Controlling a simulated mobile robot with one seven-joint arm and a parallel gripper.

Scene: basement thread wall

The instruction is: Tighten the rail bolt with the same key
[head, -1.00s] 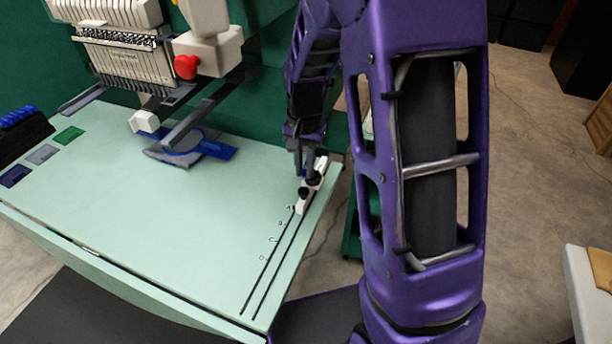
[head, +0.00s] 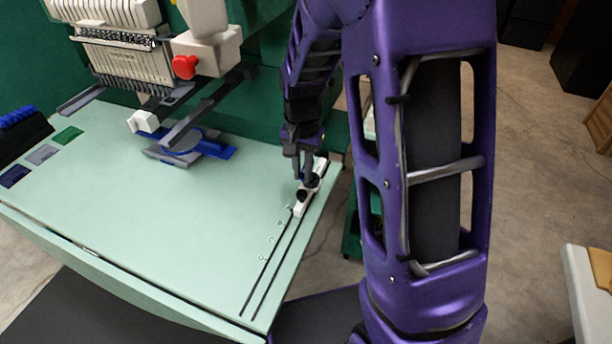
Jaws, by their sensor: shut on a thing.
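A white sliding block (head: 302,208) with black knobs sits on the rail (head: 272,262), a pair of dark slots along the right side of the pale green table. My gripper (head: 304,178) points down over the block, at its black knobs. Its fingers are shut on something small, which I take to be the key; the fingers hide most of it. The rail bolt cannot be told apart from the dark knobs at this size. I cannot tell whether the key touches the bolt.
An embroidery machine (head: 125,65) with a red button (head: 185,67) stands at the back left. A blue hoop piece (head: 215,150) sits under its arm. Coloured pads (head: 42,154) lie at the left edge. The table's middle (head: 150,225) is clear.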

